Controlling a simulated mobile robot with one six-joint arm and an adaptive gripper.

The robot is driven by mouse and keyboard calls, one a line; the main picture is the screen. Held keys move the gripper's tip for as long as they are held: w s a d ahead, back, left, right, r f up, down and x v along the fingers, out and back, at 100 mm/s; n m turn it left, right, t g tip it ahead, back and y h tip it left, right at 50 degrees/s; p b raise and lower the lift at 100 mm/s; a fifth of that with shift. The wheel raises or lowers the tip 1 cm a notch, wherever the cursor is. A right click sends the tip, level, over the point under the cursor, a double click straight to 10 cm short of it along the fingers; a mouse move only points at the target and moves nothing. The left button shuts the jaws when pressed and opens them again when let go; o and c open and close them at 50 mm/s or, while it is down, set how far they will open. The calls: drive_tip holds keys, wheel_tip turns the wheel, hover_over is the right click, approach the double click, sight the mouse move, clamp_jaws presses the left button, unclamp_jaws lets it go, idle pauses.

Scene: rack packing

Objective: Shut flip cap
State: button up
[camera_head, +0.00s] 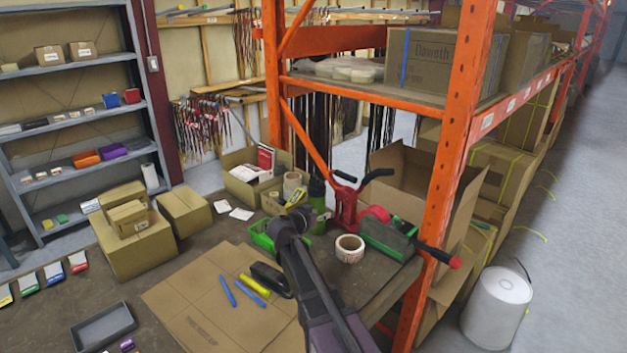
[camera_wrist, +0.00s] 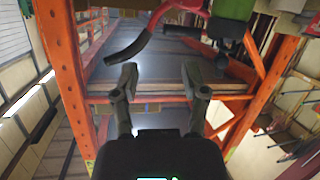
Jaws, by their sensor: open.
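A green bottle (camera_head: 317,203) with a dark upper part stands near the back of the work table. Its flip cap is too small to make out as open or shut. What looks like the same green and dark bottle shows cut off at the top of the wrist view (camera_wrist: 236,10). My gripper (camera_wrist: 160,76) is open, with nothing between its fingers, and apart from the bottle. In the head view, my arm's dark end is just left of the bottle and hides part of the green bin (camera_head: 262,236).
A red tool (camera_head: 346,205) with black handles stands right of the bottle. A tape roll (camera_head: 349,248) and a green-and-grey dispenser (camera_head: 388,240) lie nearby. An orange rack post (camera_head: 440,180) rises at right. Markers (camera_head: 254,285) lie on flat cardboard (camera_head: 195,305).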

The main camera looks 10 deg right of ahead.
sight(312, 176)
drive_tip(key=w+a+r+t+b, duration=0.1)
drive_tip(key=w+a+r+t, duration=0.3)
drive_tip(key=w+a, duration=0.2)
drive_tip(key=shift+w+a+t, duration=0.25)
drive_tip(key=shift+a+t, duration=0.05)
drive_tip(key=shift+a, duration=0.25)
drive_tip(key=shift+w, duration=0.1)
drive_tip(key=x, duration=1.3)
drive_tip(key=shift+w+d+f, duration=0.1)
drive_tip(key=shift+w+d, duration=0.1)
drive_tip(key=shift+w, duration=0.1)
clamp_jaws()
